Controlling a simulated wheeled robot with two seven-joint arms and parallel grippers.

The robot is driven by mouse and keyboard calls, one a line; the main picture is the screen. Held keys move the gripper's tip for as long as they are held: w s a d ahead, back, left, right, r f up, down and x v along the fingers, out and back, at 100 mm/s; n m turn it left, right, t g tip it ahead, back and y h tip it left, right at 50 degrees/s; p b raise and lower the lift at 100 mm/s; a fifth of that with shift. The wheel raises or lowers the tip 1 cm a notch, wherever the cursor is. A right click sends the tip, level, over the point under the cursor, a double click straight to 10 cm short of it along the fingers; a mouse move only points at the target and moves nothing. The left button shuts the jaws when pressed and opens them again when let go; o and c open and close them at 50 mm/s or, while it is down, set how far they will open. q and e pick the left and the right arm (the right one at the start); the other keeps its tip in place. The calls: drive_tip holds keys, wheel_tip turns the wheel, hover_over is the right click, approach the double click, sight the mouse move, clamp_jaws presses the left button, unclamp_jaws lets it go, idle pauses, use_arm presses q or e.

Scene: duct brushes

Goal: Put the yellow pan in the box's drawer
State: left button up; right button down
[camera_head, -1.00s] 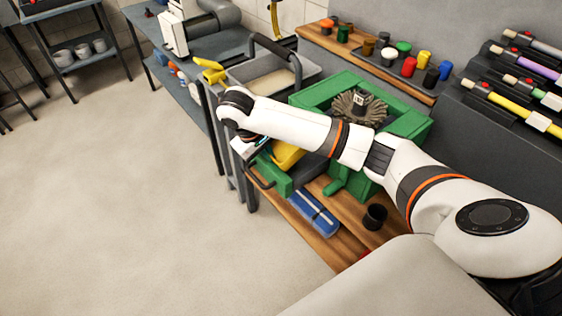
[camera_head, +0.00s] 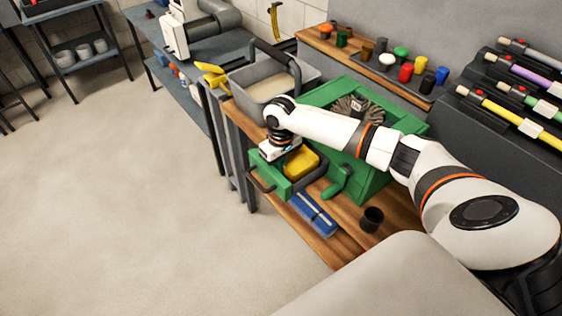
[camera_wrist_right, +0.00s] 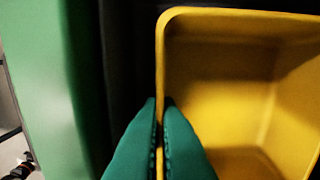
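The yellow pan (camera_head: 301,163) is at the open drawer (camera_head: 272,181) of the green box (camera_head: 376,182), inside the drawer's outline; whether it rests on the drawer floor is hidden. My right gripper (camera_head: 277,152) is above the drawer, at the pan's left side. In the right wrist view, its green fingers (camera_wrist_right: 159,110) straddle one thin wall of the pan (camera_wrist_right: 235,80) and look closed on it. The drawer's green wall (camera_wrist_right: 45,80) is left of the pan, with a dark gap between. My left gripper is not in view.
A brown round brush (camera_head: 358,108) sits in the box top. A grey tub (camera_head: 265,85) with a dark handle stands behind. A blue case (camera_head: 313,214) and a black cup (camera_head: 371,218) lie on the wooden bench near the box. Floor at left is clear.

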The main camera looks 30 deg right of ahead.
drive_tip(key=c, duration=1.9)
unclamp_jaws()
drive_tip(key=shift+f, duration=0.1)
drive_tip(key=shift+c, duration=0.2)
wheel_tip(320, 180, up, 12)
drive_tip(key=shift+b, duration=0.3)
